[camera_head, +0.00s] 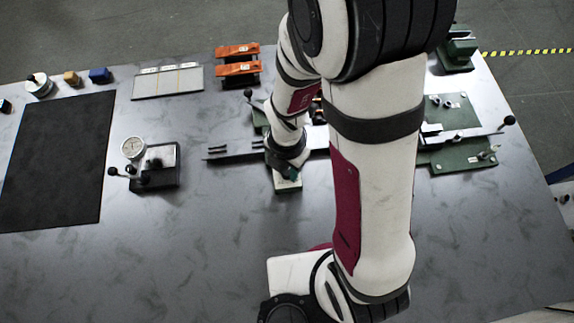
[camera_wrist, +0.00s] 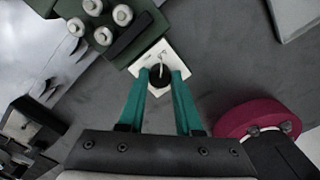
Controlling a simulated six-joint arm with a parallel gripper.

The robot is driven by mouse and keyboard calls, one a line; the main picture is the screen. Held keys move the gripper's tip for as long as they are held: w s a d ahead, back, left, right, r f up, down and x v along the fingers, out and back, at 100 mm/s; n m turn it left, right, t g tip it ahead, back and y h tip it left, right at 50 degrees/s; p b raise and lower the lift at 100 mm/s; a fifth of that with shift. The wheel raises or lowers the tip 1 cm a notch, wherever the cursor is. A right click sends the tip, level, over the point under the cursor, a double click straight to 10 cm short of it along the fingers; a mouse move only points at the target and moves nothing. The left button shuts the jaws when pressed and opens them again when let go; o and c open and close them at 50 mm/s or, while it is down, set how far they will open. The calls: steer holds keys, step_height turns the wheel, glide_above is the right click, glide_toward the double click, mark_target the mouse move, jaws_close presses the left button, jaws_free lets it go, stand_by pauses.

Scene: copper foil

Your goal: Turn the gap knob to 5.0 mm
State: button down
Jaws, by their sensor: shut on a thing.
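The gap knob (camera_wrist: 160,77) is a small black round knob with a pale pointer mark on top, seen in the wrist view. It sits on a white dial plate (camera_wrist: 152,55) beside a green block. My gripper (camera_wrist: 162,74) has two teal fingers, shut on the knob from both sides. In the head view the white plate (camera_head: 288,187) shows just below my gripper (camera_head: 291,172), and the knob is hidden there. The scale marks are too small to read.
A dial gauge (camera_head: 133,148) on a dark block stands left of my gripper. A black mat (camera_head: 58,160) lies at the far left. Orange clamps (camera_head: 238,60) stand at the back. A green fixture (camera_head: 455,130) is at the right. The front left of the table is clear.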

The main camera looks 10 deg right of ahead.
mark_target(287, 171)
steer(key=c, duration=0.6)
jaws_free()
step_height(287, 171, up, 16)
steer(key=shift+f, duration=0.1)
steer(key=s+d+r+m+y, duration=0.1)
steer(key=s+m, duration=0.5)
steer(key=m, duration=1)
steer(key=s+d+r+m, duration=0.1)
steer(key=s+m, duration=0.5)
steer(key=m, duration=1)
steer(key=shift+d+m+y, duration=0.3)
steer(key=shift+y, duration=0.1)
